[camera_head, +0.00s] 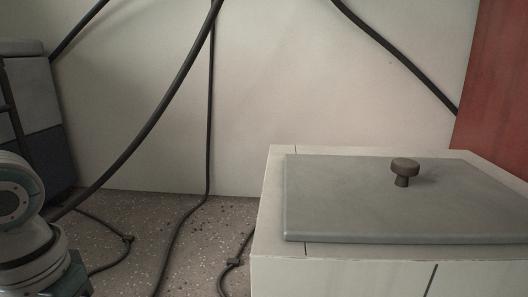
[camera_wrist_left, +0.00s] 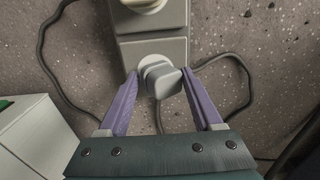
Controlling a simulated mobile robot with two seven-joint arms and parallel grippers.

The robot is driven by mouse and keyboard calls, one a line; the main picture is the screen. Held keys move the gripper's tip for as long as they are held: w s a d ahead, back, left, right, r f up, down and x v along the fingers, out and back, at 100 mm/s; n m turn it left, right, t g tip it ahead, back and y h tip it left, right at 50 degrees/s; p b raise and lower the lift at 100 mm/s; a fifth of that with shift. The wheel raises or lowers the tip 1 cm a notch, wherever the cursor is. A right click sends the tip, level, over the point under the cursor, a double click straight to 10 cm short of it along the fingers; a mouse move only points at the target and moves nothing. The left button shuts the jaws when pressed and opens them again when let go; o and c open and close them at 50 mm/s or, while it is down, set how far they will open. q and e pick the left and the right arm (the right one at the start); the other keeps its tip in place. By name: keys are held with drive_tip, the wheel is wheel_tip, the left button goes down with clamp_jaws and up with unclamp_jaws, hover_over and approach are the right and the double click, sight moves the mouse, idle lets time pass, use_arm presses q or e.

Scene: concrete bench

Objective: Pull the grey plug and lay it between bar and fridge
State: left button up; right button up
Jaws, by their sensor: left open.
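In the left wrist view, the grey plug (camera_wrist_left: 164,80) sits at the near end of the grey socket bar (camera_wrist_left: 155,49), which lies on the speckled floor. My left gripper (camera_wrist_left: 159,74) is open, its two purple fingers on either side of the plug, with a visible gap at the right finger; contact at the left finger is hard to tell. In the head view only part of my left arm shows at the lower left; its gripper is out of frame. A white chest with a grey lid (camera_head: 350,205), possibly the fridge, stands at the right. My right gripper is not in view.
A second, pale plug (camera_wrist_left: 143,4) is at the bar's far end. Dark cables (camera_wrist_left: 53,72) loop on both sides of the bar. A white box (camera_wrist_left: 32,135) stands at the left of the wrist view. Thick dark cables (camera_head: 176,85) hang before the wall in the head view.

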use_arm(q)
drive_tip(key=shift+s+a+f, duration=0.1)
drive_tip(key=shift+a+f, duration=0.1)
drive_tip(key=shift+f, duration=0.05)
clamp_jaws()
idle(0.5)
drive_tip(key=shift+d+r+p, duration=0.1)
drive_tip(key=shift+r+p, duration=1.25)
drive_tip(key=shift+p, duration=0.45)
drive_tip(key=shift+r+p, duration=1.9)
drive_tip(key=shift+p, duration=0.5)
